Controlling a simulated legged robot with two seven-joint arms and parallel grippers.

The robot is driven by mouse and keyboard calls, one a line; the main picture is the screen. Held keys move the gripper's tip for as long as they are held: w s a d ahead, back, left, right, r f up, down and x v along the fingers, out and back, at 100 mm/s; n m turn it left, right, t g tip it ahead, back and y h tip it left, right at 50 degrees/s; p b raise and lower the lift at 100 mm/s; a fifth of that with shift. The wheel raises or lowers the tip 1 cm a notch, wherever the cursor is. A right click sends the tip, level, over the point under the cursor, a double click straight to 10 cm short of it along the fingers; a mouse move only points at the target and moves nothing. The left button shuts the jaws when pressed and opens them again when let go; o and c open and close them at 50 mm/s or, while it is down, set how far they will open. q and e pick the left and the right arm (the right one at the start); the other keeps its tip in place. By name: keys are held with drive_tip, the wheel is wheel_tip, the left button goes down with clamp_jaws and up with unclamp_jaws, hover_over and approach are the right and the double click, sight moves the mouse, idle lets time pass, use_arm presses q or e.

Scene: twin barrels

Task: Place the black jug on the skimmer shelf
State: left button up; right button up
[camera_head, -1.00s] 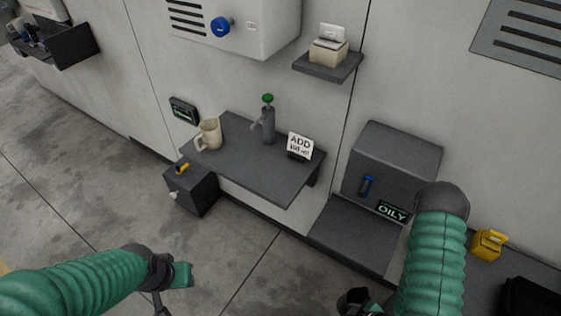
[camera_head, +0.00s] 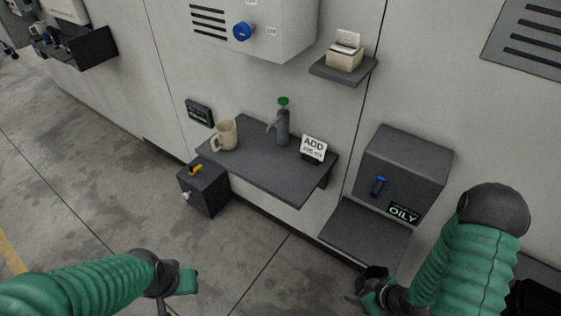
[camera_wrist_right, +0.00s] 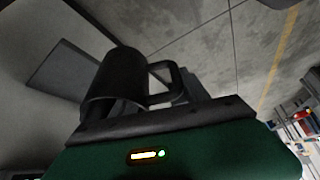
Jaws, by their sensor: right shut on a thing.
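The black jug (camera_head: 376,272) is at my right gripper (camera_head: 370,290), low in the head view, at the front edge of the skimmer shelf (camera_head: 366,232). From this view I cannot tell whether it touches the shelf. In the right wrist view the jug (camera_wrist_right: 112,85) fills the middle, with its looped handle on the right side toward the fingers. The right gripper is shut on the jug. The grey skimmer box (camera_head: 408,170) with a blue handle and OILY sign stands behind the shelf. My left gripper (camera_head: 180,285) hangs over the floor, apart from everything; its finger opening is unclear.
A dark box (camera_head: 205,188) stands below. The skimmer shelf looks bare.

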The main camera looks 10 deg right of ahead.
drive_tip(key=w+r+m+h, duration=0.1)
drive_tip(key=w+r+m, duration=0.1)
drive_tip(key=w+r, duration=0.5)
wheel_tip(320, 180, up, 2)
drive_tip(key=shift+w+r+m+t+p, duration=0.1)
drive_tip(key=shift+w+m+t+p, duration=0.2)
drive_tip(key=shift+t+p, duration=0.1)
drive_tip(key=shift+m+h, duration=0.6)
drive_tip(key=shift+m, duration=0.3)
drive_tip(key=w+a+r, duration=0.1)
drive_tip(key=r, duration=0.1)
drive_tip(key=w+a+r, duration=0.1)
drive_tip(key=r, duration=0.2)
drive_tip(key=w+a+r, duration=0.1)
drive_tip(key=r, duration=0.1)
drive_tip(key=shift+a+r, duration=0.2)
drive_tip(key=shift+a, duration=0.1)
drive_tip(key=a+r+m, duration=0.1)
drive_tip(key=a+r, duration=0.3)
drive_tip(key=r, duration=0.2)
drive_tip(key=shift+h, duration=0.4)
drive_tip(key=s+f, duration=0.2)
drive_tip(key=f, duration=0.1)
drive_tip(key=s+f, duration=0.1)
drive_tip(key=f, duration=0.1)
drive_tip(key=shift+s+d+f, duration=0.1)
drive_tip(key=shift+s+d, duration=0.05)
drive_tip(key=shift+s, duration=0.05)
drive_tip(key=shift+p, duration=0.3)
